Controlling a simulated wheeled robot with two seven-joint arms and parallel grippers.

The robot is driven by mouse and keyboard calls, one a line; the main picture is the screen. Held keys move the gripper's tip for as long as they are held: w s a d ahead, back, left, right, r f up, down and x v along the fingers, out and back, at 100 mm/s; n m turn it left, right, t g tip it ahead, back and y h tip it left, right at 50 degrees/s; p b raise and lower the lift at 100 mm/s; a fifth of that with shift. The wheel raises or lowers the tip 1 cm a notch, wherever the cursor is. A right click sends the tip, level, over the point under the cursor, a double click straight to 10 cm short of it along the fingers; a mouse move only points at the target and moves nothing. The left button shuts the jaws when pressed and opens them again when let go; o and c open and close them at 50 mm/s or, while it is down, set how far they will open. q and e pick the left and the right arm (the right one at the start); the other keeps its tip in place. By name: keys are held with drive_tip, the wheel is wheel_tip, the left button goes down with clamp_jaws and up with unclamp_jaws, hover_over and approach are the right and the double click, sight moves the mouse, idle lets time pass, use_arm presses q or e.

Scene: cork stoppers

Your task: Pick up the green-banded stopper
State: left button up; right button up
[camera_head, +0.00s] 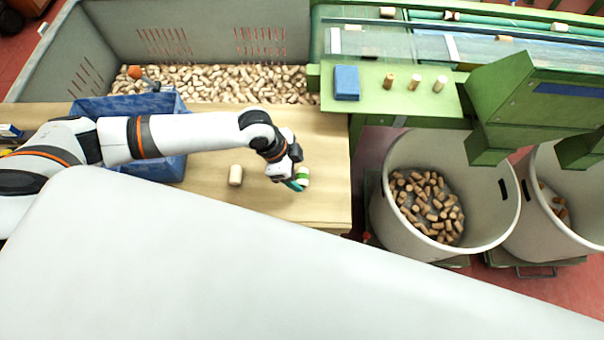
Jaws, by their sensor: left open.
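The green-banded stopper (303,175) stands on the wooden table near its right end, a pale cork with a green band. My left gripper (295,183) is open and right beside the stopper, with its fingertips at the stopper's left side. The gripper hides part of it, and I cannot tell whether the fingers touch it or stand around it. A plain cork stopper (236,175) stands upright on the table to the left of the gripper. My right gripper does not show.
A blue crate (172,168) sits behind my left arm. A large grey bin (95,55) of corks stands at the back. A green machine shelf (400,100) holds several stoppers and a blue block (347,82). White tubs (400,225) with corks stand right of the table (325,135).

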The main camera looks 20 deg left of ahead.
sight(302, 178)
use_arm(q)
drive_tip(key=shift+x, duration=1.35)
drive_tip(key=c, duration=1.1)
drive_tip(key=shift+o, duration=0.2)
drive_tip(key=shift+r, duration=0.1)
